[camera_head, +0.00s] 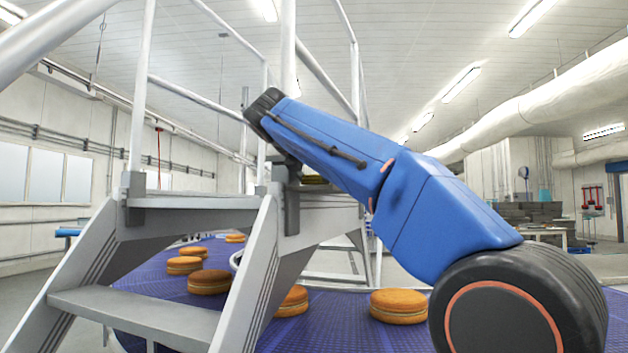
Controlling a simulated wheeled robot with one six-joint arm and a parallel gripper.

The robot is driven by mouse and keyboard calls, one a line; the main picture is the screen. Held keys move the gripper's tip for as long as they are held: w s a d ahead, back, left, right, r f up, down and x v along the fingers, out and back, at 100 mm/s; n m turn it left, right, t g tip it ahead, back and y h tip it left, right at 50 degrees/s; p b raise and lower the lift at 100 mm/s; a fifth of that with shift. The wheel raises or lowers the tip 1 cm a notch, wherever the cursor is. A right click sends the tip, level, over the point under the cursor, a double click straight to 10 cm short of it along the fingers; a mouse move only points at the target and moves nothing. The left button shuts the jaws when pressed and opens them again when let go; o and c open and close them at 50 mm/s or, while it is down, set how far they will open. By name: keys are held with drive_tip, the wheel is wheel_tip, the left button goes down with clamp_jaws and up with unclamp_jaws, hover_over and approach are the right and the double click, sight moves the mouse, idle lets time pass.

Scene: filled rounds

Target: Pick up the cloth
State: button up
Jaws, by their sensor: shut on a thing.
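My blue arm (385,180) reaches from the lower right up to the left, across the front of the metal steps. Its far end is a black joint (263,108) in front of a handrail post. I cannot make out my gripper or its fingers, and the arm may hide them. I see no cloth in this view. What the gripper holds cannot be seen.
Grey metal steps (135,312) with handrails stand close in front, on the left and middle. Behind and below them a purple conveyor belt (335,330) carries several filled rounds (398,306). Open floor shows at the right, with a table (545,232) farther back.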

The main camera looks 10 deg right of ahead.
drive_tip(key=shift+r, duration=1.45)
drive_tip(key=s+a, duration=1)
drive_tip(key=s, duration=0.4)
drive_tip(key=shift+s+a, duration=0.15)
drive_tip(key=shift+s, duration=0.2)
drive_tip(key=shift+s, duration=0.1)
